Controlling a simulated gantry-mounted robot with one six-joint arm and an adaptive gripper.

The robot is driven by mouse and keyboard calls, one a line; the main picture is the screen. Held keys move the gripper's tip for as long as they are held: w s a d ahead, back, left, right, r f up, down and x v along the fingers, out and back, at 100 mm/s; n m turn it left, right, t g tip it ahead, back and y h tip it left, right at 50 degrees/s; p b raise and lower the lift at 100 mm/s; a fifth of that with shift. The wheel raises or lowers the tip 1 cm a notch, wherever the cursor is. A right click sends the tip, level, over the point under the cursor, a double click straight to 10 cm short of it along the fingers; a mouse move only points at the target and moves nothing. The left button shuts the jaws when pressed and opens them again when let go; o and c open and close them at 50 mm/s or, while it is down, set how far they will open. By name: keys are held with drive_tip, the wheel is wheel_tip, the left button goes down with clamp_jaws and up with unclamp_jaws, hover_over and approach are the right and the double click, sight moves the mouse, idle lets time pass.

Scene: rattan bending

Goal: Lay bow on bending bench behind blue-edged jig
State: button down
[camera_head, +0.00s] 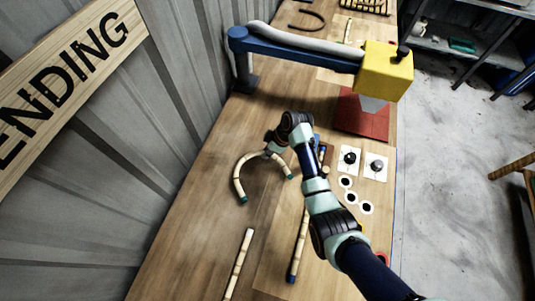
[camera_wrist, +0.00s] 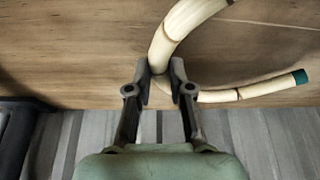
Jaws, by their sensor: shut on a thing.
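The bow (camera_head: 238,179) is a pale, curved rattan piece with dark bands and green ends, at the left of the wooden bending bench (camera_head: 190,240). My gripper (camera_head: 272,153) is shut on the bow's upper part. In the wrist view my gripper's fingers (camera_wrist: 160,78) close around the bow (camera_wrist: 178,32), and one green end shows at the right. I cannot tell whether the bow touches the bench. A small blue part (camera_head: 318,139) shows beside my arm, mostly hidden; I cannot tell whether it is the blue-edged jig.
A straight rattan pole (camera_head: 238,264) lies at the front, and a blue-ended pole (camera_head: 298,246) lies beside my arm. White plates with dark knobs (camera_head: 349,160) are at the right. A yellow-headed machine (camera_head: 385,70) overhangs a red plate (camera_head: 361,115). A corrugated wall (camera_head: 110,150) borders the left.

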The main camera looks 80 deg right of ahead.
drive_tip(key=shift+f, duration=0.95)
drive_tip(key=shift+f, duration=0.1)
drive_tip(key=c, duration=1)
unclamp_jaws()
drive_tip(key=shift+c, duration=0.2)
drive_tip(key=p+v, duration=0.2)
drive_tip(key=v, duration=1)
